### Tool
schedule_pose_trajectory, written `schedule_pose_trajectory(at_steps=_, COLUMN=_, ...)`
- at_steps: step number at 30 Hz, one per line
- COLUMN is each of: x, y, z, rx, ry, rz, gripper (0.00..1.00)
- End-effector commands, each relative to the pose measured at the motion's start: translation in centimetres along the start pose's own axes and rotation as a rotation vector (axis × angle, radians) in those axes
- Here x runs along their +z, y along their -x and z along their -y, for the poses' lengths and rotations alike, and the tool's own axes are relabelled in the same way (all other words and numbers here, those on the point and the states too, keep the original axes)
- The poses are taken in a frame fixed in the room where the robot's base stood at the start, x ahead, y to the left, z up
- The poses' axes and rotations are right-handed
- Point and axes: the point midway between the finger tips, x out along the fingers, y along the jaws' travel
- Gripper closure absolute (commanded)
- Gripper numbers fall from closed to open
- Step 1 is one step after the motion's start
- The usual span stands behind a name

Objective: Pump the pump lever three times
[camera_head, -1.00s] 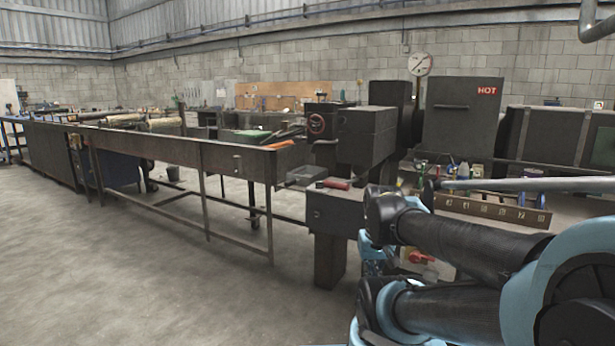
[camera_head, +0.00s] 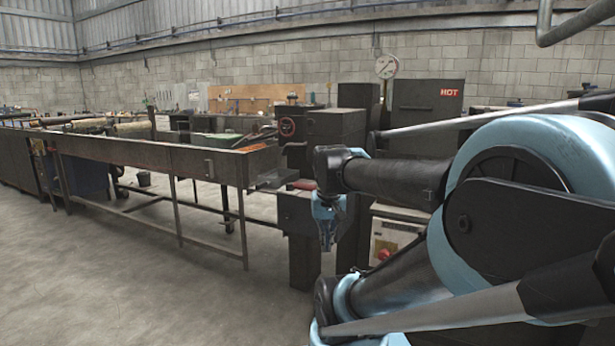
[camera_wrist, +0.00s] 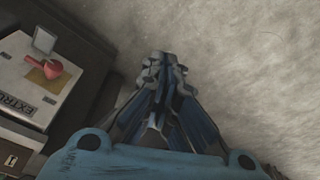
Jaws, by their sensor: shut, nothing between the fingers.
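My gripper (camera_head: 327,240) points down in front of a dark pedestal box (camera_head: 296,210) in the head view. In the wrist view my gripper (camera_wrist: 164,68) has its fingers together and empty, over bare floor. A reddish part (camera_head: 302,184) shows on top of the pedestal box, partly hidden by my arm. I cannot tell for sure which thing is the pump lever. A white control box (camera_head: 395,238) with a red knob (camera_head: 383,254) stands behind my arm; the box (camera_wrist: 22,82) and knob (camera_wrist: 52,68) lie left of my gripper in the wrist view, apart from it.
A long dark metal trough table (camera_head: 140,150) runs away to the left. Dark machine cabinets (camera_head: 428,107), one marked HOT, stand at the back beside a round dial gauge (camera_head: 387,66). The concrete floor (camera_head: 110,270) at the front left is clear.

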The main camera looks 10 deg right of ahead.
Motion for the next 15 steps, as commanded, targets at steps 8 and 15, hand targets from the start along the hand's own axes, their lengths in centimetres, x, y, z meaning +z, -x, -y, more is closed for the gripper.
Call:
schedule_pose_trajectory(at_steps=8, x=-10.1, y=7.8, z=0.6, rx=0.024, ry=-0.151, rz=0.013, gripper=1.00)
schedule_pose_trajectory(at_steps=15, x=-18.7, y=12.8, z=1.3, rx=0.047, ry=-0.281, rz=0.020, gripper=1.00)
